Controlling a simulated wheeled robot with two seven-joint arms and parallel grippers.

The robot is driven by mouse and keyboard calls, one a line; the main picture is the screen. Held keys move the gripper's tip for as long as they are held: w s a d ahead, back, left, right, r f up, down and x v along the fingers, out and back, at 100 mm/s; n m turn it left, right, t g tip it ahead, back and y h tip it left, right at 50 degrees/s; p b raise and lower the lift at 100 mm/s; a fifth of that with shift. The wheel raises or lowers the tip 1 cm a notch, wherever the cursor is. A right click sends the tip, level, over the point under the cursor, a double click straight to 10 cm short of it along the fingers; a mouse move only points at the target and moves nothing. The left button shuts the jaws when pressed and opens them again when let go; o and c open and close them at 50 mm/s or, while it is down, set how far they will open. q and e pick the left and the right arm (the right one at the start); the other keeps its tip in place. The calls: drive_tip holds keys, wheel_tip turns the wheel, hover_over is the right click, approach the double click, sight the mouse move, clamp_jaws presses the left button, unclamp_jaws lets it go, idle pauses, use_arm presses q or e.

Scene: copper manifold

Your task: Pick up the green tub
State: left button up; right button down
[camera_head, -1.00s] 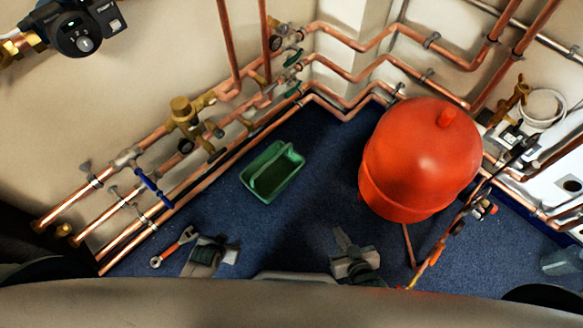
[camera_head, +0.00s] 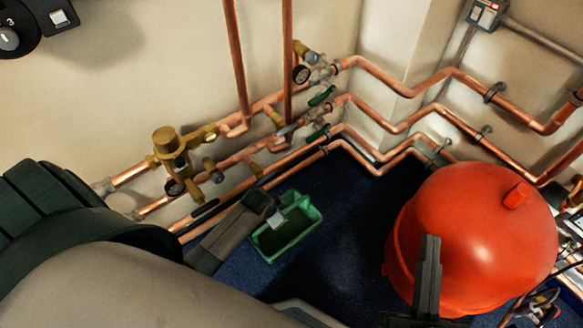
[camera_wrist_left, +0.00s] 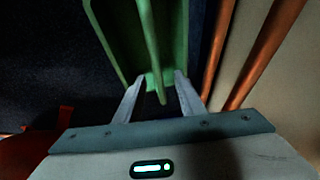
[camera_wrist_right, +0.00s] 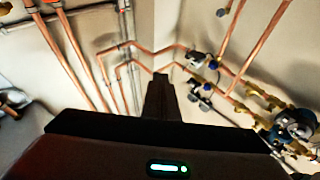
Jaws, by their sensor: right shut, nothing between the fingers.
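The green tub (camera_head: 290,238) stands on the dark blue floor below the left-hand pipes, with a raised green handle or divider along its middle. My left gripper (camera_head: 277,218) is over the tub's pipe-side edge and hides part of it. In the left wrist view, the tub (camera_wrist_left: 112,32) lies ahead and its handle runs between the two spread fingers (camera_wrist_left: 158,84). The fingers are apart, and I see no firm contact on the handle. My right gripper (camera_head: 430,245) is shut and empty in front of the red tank; it also shows in the right wrist view (camera_wrist_right: 160,85).
Copper pipes (camera_head: 275,161) with brass valves run along the wall close beside the tub. A large red tank (camera_head: 475,235) stands to the right. Blue floor (camera_head: 350,215) is clear between tub and tank.

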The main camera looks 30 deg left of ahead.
use_arm(q)
drive_tip(key=shift+f, duration=0.1)
use_arm(e)
drive_tip(key=shift+s, duration=0.1)
use_arm(q)
drive_tip(key=shift+w+f+b, duration=0.2)
drive_tip(key=shift+f+b, duration=0.25)
drive_tip(key=shift+f, duration=0.25)
drive_tip(key=shift+w+f, duration=0.2)
drive_tip(key=shift+f, duration=0.05)
use_arm(e)
drive_tip(key=shift+s+d+r+t+y, duration=0.1)
drive_tip(key=shift+s+r+t+y, duration=0.05)
drive_tip(key=shift+s+r+t, duration=0.3)
drive_tip(key=shift+s+r+t+y, duration=0.1)
drive_tip(key=shift+s+r+t, duration=0.1)
drive_tip(key=shift+r, duration=0.35)
drive_tip(key=shift+s+d+r+t+y, duration=0.15)
drive_tip(key=shift+s+r+t, duration=0.15)
drive_tip(key=shift+r, duration=0.2)
use_arm(q)
drive_tip(key=shift+f, duration=0.1)
use_arm(e)
drive_tip(key=shift+w, duration=0.1)
